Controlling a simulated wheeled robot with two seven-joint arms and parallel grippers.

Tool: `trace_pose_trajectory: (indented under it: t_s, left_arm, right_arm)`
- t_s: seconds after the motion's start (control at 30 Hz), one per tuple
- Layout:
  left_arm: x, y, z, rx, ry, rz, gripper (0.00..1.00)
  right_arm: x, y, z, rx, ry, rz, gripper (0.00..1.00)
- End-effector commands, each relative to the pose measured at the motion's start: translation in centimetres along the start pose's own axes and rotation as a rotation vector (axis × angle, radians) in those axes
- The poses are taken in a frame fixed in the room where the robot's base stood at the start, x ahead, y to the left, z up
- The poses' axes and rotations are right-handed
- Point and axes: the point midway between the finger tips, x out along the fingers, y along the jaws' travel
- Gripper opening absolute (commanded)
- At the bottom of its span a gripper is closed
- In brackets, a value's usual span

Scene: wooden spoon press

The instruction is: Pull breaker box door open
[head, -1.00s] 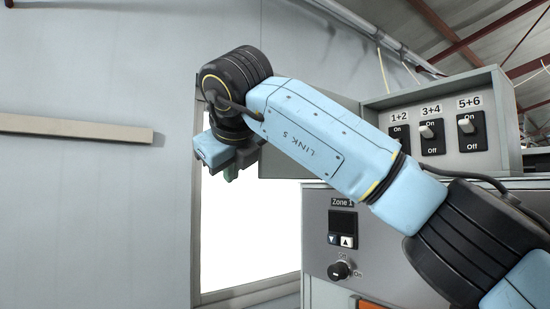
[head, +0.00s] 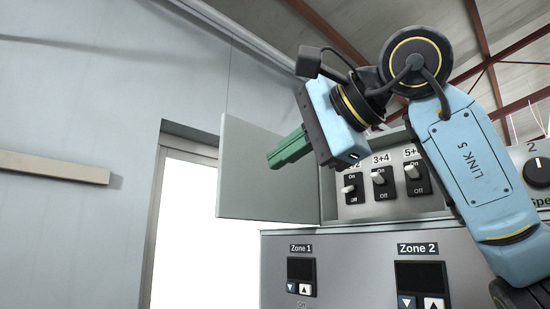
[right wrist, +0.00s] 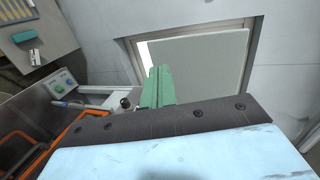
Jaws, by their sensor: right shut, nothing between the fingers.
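The breaker box (head: 430,205) is a grey box with several black switches on its face. Its door (head: 268,185) is a flat grey panel that stands swung open to the left of the box. In the right wrist view the door (right wrist: 205,75) is a pale panel just beyond the fingers. My right gripper (head: 275,160) has green fingers, shut and empty, in front of the door's face in the picture; I cannot tell whether they touch it. The fingers also show in the right wrist view (right wrist: 157,85). My left gripper is not in view.
Below the box is a panel with Zone 1 (head: 301,275) and Zone 2 (head: 420,278) displays. A bright doorway or window (head: 180,250) lies behind the door. A beige rail (head: 40,170) runs along the left wall. The right wrist view shows orange frames (right wrist: 65,135) at lower left.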

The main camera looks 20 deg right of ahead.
Motion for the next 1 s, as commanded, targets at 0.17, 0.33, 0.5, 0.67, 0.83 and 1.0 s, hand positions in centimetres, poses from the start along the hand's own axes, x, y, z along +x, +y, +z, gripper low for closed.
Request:
trace_pose_trajectory:
  t_s: [0.17, 0.33, 0.5, 0.67, 0.83, 1.0]
  left_arm:
    - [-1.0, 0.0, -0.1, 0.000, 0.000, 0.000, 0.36]
    - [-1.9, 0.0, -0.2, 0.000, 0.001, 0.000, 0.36]
    - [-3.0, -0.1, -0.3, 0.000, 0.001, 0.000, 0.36]
    - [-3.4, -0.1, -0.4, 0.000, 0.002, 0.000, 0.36]
    - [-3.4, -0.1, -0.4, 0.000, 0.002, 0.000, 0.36]
    - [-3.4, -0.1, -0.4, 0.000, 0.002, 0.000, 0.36]
  right_arm:
    - [4.0, -0.1, 0.0, 0.004, -0.001, 0.006, 0.00]
    - [7.6, -0.1, 0.0, 0.004, -0.001, 0.006, 0.00]
    - [10.1, -0.9, 0.1, 0.004, -0.001, 0.003, 0.00]
    - [11.3, -1.2, 0.0, 0.004, 0.000, 0.002, 0.00]
    - [11.6, -1.2, 0.0, 0.003, 0.001, 0.001, 0.00]
    - [11.6, -1.2, 0.0, 0.003, 0.001, 0.001, 0.00]
